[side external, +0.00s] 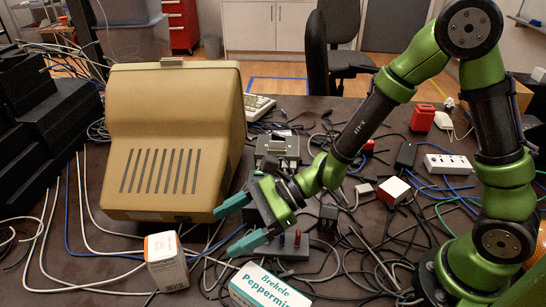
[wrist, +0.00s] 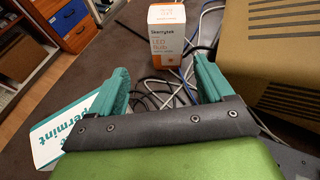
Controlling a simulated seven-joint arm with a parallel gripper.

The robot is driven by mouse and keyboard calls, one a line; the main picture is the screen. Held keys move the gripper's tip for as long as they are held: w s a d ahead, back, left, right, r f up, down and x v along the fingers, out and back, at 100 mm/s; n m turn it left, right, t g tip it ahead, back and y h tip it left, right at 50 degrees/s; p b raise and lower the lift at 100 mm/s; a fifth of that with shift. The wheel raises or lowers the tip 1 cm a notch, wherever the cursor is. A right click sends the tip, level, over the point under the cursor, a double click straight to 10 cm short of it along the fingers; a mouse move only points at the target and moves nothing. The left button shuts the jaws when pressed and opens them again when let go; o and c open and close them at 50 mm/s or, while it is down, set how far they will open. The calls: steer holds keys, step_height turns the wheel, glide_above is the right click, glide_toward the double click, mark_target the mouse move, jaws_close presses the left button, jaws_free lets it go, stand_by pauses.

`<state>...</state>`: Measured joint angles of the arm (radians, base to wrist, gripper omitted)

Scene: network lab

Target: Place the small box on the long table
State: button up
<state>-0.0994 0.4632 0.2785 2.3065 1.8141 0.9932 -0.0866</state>
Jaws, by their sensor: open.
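A small white and orange LED bulb box (side external: 167,262) stands upright on the dark brown table (side external: 330,103), at the front left. It also shows at the top middle of the wrist view (wrist: 170,35), beyond my fingertips. A white and teal peppermint box (side external: 265,288) lies at the front edge; in the wrist view it is at the left (wrist: 80,128), partly hidden by my gripper. My gripper (side external: 240,226) is open and empty, with teal fingers pointing toward the bulb box, apart from it. Both fingers also show in the wrist view (wrist: 160,80).
A large beige monitor (side external: 165,135) stands behind the bulb box. Loose cables cover much of the tabletop. A grey device with knobs (side external: 285,245) is under my gripper. A white and red box (side external: 393,190) and a power strip (side external: 449,164) are at the right.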

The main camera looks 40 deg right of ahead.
steer(key=s+d+r+n+t+h, duration=0.1)
steer(key=s+d+r+n+h, duration=0.2)
steer(key=d+r+n, duration=0.2)
steer(key=s+d+r+n+h, duration=0.4)
steer(key=d+n, duration=0.2)
steer(key=d, duration=0.5)
steer(key=s+d+r+n+t+h, duration=0.1)
steer(key=s+d+r+n+h, duration=0.2)
steer(key=d, duration=0.5)
step_height(320, 180, up, 3)
steer(key=s+n, duration=0.1)
steer(key=n, duration=0.1)
steer(key=shift+d+f+n+t+h, duration=0.2)
steer(key=shift+d+n+t+h, duration=0.1)
